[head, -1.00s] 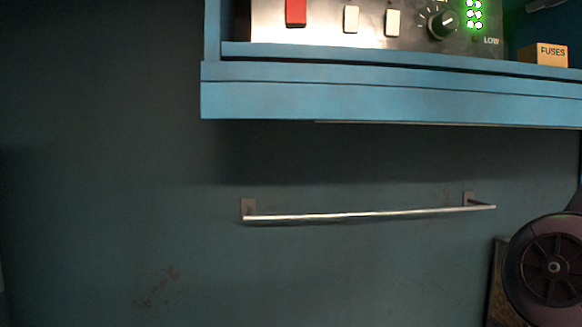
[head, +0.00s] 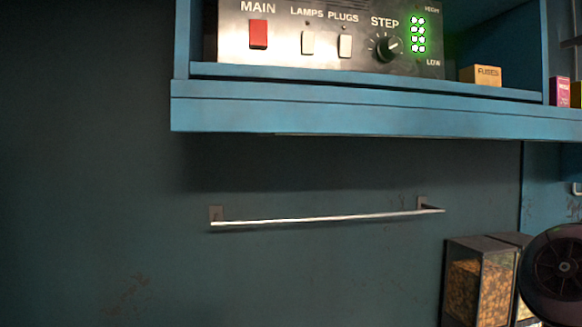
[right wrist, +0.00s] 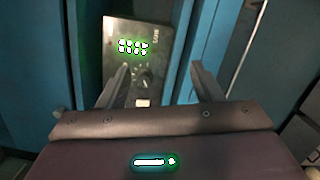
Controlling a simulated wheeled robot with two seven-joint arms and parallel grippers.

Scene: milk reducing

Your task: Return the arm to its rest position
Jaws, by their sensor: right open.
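My right gripper (right wrist: 157,75) shows in the right wrist view with its two fingers apart and nothing between them. It points toward a metal control panel (right wrist: 150,28), whose lit green lamps and knob show beyond the fingers. The same control panel (head: 300,50) stands on a blue shelf in the head view. A round dark part of what looks like my right arm (head: 558,265) shows at the right edge of the head view. The right gripper's fingers do not show there. My left gripper is in neither view.
The blue shelf (head: 330,117) juts out above a thin metal rail (head: 320,218) on the dark wall. A yellow fuses box (head: 481,75) and a pink box (head: 560,92) sit on the right. Clear containers (head: 480,285) stand at lower right, beside the arm part.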

